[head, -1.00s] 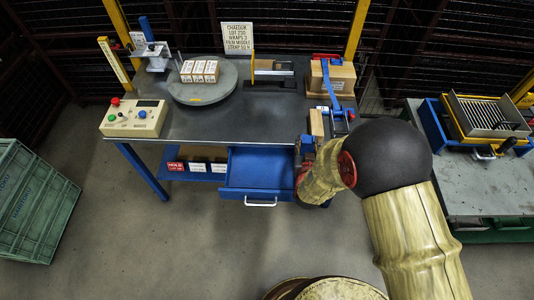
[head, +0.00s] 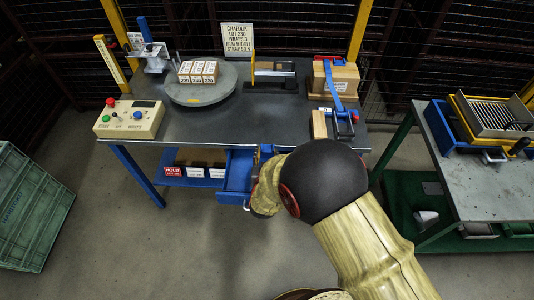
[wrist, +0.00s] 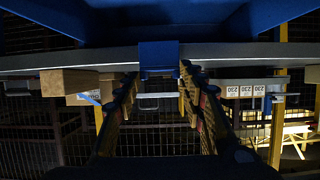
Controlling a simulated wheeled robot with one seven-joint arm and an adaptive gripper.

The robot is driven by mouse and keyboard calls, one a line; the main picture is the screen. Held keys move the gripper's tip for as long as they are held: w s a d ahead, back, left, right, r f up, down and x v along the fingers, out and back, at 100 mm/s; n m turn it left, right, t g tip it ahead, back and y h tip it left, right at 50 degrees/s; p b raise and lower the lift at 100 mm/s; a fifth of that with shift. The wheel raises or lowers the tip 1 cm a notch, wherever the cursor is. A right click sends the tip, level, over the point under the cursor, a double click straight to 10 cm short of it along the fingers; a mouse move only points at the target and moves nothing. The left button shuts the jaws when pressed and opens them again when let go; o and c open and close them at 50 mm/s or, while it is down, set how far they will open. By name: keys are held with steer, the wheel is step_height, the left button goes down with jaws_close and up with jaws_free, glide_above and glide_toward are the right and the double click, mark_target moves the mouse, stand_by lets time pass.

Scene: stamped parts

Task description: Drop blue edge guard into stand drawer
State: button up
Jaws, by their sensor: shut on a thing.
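My gripper (wrist: 158,80) is shut on the blue edge guard (wrist: 159,57), a small blue piece between the two fingertips in the wrist view. In the head view the blue edge guard (head: 266,151) shows as a small patch at the table's front edge, and my arm hides most of my gripper. The blue stand drawer (head: 237,172) is pulled out under the table front.
The grey table (head: 215,125) carries a round turntable (head: 200,93) with small boxes, a control box (head: 129,119), a cardboard box (head: 335,78) and a clamp (head: 341,124). A second bench (head: 470,175) stands right. A green crate (head: 30,210) is at the left.

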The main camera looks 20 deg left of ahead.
mark_target(267, 156)
steer(key=shift+f+b, duration=0.95)
steer(key=shift+f, duration=0.75)
steer(key=o, duration=1.1)
steer(key=shift+o, duration=0.6)
steer(key=v, duration=1.2)
